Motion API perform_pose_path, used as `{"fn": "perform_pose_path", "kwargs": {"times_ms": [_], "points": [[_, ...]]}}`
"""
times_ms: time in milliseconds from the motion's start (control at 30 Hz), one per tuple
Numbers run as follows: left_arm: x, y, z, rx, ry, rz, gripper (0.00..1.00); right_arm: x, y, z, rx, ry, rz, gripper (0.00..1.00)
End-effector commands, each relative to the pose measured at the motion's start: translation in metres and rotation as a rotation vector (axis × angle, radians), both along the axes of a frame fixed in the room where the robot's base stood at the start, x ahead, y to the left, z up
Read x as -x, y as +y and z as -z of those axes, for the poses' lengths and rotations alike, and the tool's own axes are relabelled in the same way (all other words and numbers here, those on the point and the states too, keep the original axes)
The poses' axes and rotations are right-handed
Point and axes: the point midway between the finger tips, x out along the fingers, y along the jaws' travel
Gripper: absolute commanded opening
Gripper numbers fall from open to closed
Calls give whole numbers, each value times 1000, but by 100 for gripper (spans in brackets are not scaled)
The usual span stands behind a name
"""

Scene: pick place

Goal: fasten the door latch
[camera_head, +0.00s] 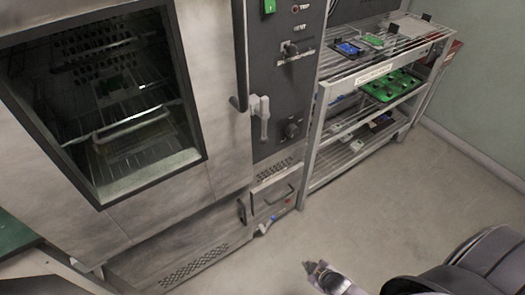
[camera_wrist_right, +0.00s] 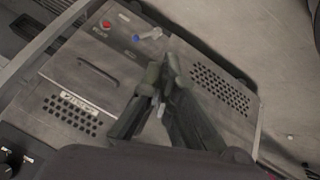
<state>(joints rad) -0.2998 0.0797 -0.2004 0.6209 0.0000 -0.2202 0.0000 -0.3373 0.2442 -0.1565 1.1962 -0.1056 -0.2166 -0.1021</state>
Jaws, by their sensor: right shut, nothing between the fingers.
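The large metal oven door (camera_head: 225,150) with a dark-framed window fills the left of the head view and appears to lie close against the cabinet. The pale door latch (camera_head: 262,117) is at the door's right edge, beside the dark control panel, with its handle hanging down. My right gripper (camera_head: 310,266) is low over the floor at the bottom of the head view, well apart from the latch. It is shut and empty; its fingers (camera_wrist_right: 160,88) also show in the right wrist view. The latch is not recognisable there. My left gripper is not in view.
A wire-shelved metal rack (camera_head: 312,150) stands right of the oven, holding a green tray (camera_head: 391,85) and small parts. The lower cabinet (camera_wrist_right: 75,85) with vents shows in the wrist view. Open floor (camera_head: 345,220) lies in front. A green surface (camera_head: 14,233) is at lower left.

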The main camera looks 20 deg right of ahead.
Motion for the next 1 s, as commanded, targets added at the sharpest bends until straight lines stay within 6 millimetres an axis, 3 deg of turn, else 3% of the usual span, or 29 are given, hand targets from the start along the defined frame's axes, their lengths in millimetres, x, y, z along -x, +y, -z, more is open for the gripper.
{"fn": "perform_pose_path", "kwargs": {"times_ms": [33,200,400,533,700,833,1000], "points": [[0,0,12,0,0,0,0,-24,-4,-13,21,-65,-32,0],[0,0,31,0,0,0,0,-90,-7,-85,97,-273,-140,0],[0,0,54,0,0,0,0,-142,5,-185,193,-518,-271,0],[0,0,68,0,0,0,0,-158,22,-253,259,-677,-354,0],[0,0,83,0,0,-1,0,-160,47,-332,330,-854,-446,0],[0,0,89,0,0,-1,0,-153,62,-372,367,-947,-491,0],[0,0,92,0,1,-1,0,-147,72,-397,389,-1003,-518,0]]}}
